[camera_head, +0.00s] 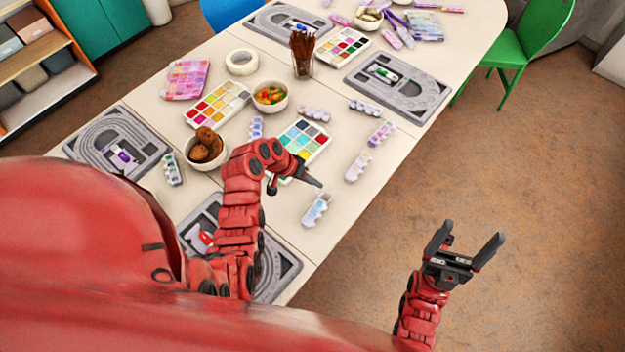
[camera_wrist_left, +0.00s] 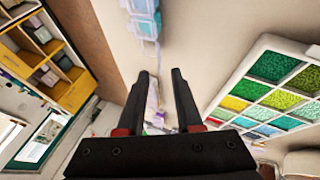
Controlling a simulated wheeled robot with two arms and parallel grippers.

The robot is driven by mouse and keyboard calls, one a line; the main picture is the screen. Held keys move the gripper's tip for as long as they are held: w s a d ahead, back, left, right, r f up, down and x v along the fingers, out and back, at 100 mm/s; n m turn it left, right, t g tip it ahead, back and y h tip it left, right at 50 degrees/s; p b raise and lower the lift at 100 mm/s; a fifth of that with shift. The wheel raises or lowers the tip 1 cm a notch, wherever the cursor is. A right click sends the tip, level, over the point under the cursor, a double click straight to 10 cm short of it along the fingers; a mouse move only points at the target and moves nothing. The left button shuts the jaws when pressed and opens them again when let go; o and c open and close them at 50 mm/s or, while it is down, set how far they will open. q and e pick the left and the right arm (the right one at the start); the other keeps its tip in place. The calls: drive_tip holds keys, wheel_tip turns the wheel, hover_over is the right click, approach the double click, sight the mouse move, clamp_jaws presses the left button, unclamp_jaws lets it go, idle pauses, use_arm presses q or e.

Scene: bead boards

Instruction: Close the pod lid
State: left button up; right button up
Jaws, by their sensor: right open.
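Several small pale pod strips lie on the white table. One pod strip (camera_head: 316,209) is near the table's right edge, just beyond my left gripper (camera_head: 297,186). Others include a strip (camera_head: 358,166) and a purple-tinted strip (camera_head: 380,133) farther back. Which one has an open lid is too small to tell. In the left wrist view a bluish pod strip (camera_wrist_left: 143,18) lies ahead of the fingertips, apart from them. My left gripper (camera_wrist_left: 162,73) has its fingers apart with nothing held between them. My right gripper (camera_head: 466,243) is open and empty over the floor.
A paint palette (camera_head: 303,139) lies beside my left gripper, with a bowl of brown balls (camera_head: 204,150) to its left.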

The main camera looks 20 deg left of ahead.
use_arm(q)
drive_tip(key=shift+d+f, duration=0.1)
drive_tip(key=shift+f, duration=0.15)
clamp_jaws()
idle(1.4)
